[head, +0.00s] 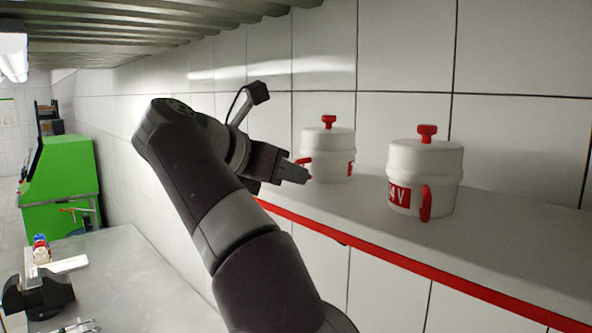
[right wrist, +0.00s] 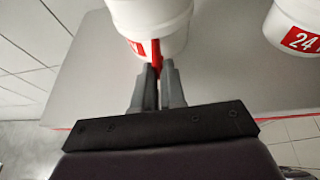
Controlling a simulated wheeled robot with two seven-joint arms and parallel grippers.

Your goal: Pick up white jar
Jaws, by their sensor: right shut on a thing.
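Two white jars with red lid knobs, red side handles and red labels stand upright on a shelf. The farther white jar (head: 328,155) is at the middle of the head view; the nearer jar (head: 425,180) is to its right. My right gripper (head: 306,172) reaches the farther jar's left side. In the right wrist view, my right gripper's fingers (right wrist: 158,75) are shut on the red handle (right wrist: 156,54) of that white jar (right wrist: 150,18). The other jar (right wrist: 298,28) shows at the top right. In the head view the fingertips are partly hidden. My left gripper is not in view.
The grey shelf (head: 480,235) has a red front edge and runs along a tiled wall. A lower grey table (head: 130,285) with small items is at the left. A green machine (head: 60,180) stands beyond it. Slats hang overhead. The shelf between the jars is clear.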

